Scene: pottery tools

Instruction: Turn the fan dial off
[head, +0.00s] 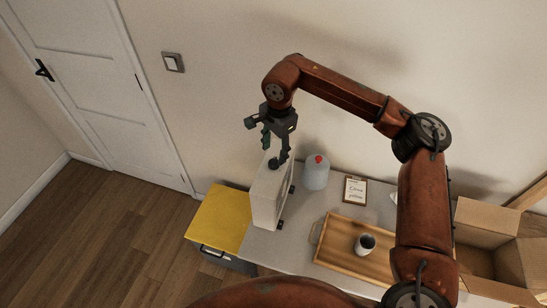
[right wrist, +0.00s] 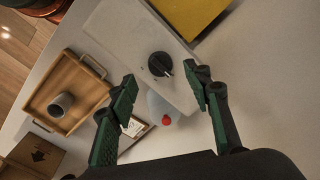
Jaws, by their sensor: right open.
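The fan dial is a round black knob (right wrist: 160,64) on the pale top face of a white box-shaped unit (right wrist: 112,28). A light mark on the knob points to its lower right in the right wrist view. In the head view the dial (head: 273,164) is on top of the upright unit (head: 265,200), partly covered by a finger. My right gripper (head: 275,147) is open above the dial. In the right wrist view its green fingertips (right wrist: 165,78) are spread to either side of the knob, apparently without touching it. My left gripper is not in view.
A wooden tray (head: 330,252) with a grey cup (head: 365,243) and an open cardboard box (head: 485,218) are to the right. A yellow-topped case (head: 217,215) is left.

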